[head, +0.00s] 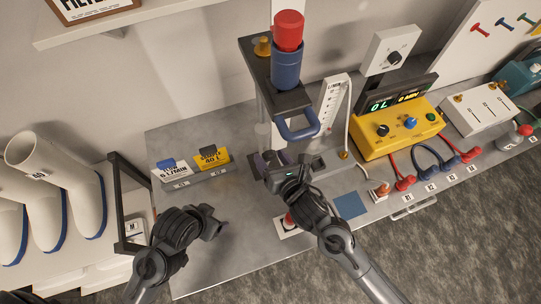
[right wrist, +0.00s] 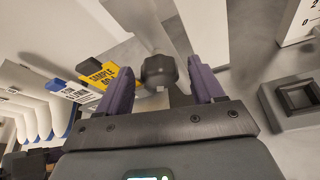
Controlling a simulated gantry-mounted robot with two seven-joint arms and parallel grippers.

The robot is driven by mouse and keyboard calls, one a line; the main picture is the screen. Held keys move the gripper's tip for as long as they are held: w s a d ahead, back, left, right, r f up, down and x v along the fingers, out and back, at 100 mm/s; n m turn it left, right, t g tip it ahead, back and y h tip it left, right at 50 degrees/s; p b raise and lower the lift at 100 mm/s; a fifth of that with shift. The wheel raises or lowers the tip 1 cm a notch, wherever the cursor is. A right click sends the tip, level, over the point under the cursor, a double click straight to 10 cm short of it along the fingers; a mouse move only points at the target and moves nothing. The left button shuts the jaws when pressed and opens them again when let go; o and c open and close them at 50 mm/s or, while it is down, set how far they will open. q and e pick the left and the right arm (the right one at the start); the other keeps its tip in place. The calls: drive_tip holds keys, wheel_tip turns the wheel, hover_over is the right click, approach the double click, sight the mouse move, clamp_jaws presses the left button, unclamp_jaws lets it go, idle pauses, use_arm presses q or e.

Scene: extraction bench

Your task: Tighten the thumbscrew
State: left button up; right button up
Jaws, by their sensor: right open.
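In the right wrist view a dark rounded knob (right wrist: 160,72), which looks like the thumbscrew, sits between the two purple fingers of my right gripper (right wrist: 174,85). The fingers are open, one on each side of the knob, with visible gaps. In the head view my right gripper (head: 270,163) is at the lower part of the dark-topped stand (head: 250,62), and the knob is hidden there. A brass knob (head: 262,46) shows on top of the stand. My left gripper (head: 211,222) hangs at the bench's front left; its jaws are not clear.
A blue cylinder with a red cap (head: 288,50) stands on the stand, above a blue handle (head: 299,127). Yellow and blue-tabbed cards (head: 212,158) lie left. A yellow control box (head: 398,130) with cables stands right. The bench's left front (head: 205,268) is clear.

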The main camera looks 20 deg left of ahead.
drive_tip(key=shift+w+a+f, duration=0.15)
drive_tip(key=shift+w+a, duration=0.15)
use_arm(q)
drive_tip(key=shift+d, duration=0.15)
use_arm(e)
drive_tip(key=c, duration=1)
drive_tip(key=shift+m, duration=0.3)
drive_tip(key=shift+m+g+y, duration=0.3)
drive_tip(key=shift+m+y, duration=0.2)
drive_tip(key=shift+m, duration=0.2)
use_arm(q)
drive_tip(key=shift+f+b, duration=0.3)
use_arm(e)
drive_tip(key=shift+f+m+g+y, duration=0.1)
drive_tip(key=shift+m+g+y, duration=0.2)
drive_tip(key=shift+m+y, duration=0.5)
use_arm(q)
drive_tip(key=shift+f, duration=0.2)
use_arm(e)
drive_tip(key=shift+m, duration=0.7)
